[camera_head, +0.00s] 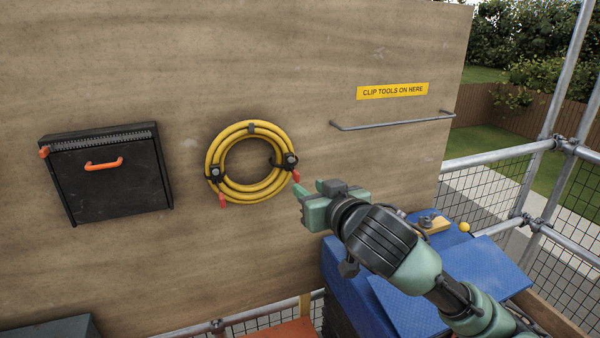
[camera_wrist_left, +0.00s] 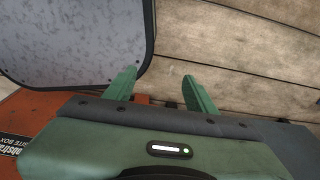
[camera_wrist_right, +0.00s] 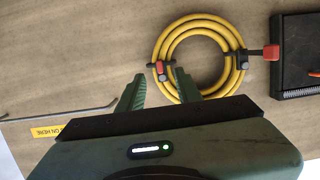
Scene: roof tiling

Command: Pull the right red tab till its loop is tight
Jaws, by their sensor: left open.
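A coiled yellow hose (camera_head: 213,163) hangs on the wooden wall, held by two black strap loops. The right red tab (camera_head: 296,176) hangs at the coil's right strap; the left red tab (camera_head: 222,200) hangs at its lower left. My right gripper (camera_head: 309,187) is open just right of the right tab. In the right wrist view, turned about upside down, the right tab (camera_wrist_right: 160,68) appears between and beyond the open fingers (camera_wrist_right: 158,80); contact cannot be told. My left gripper (camera_wrist_left: 155,78) is open and empty, outside the head view.
A black box (camera_head: 110,178) with an orange handle is on the wall at left. A grey rail (camera_head: 392,123) sits below a yellow sign (camera_head: 392,91) at right. A blue surface (camera_head: 470,260) lies under my right arm. Scaffold tubes and mesh stand at right.

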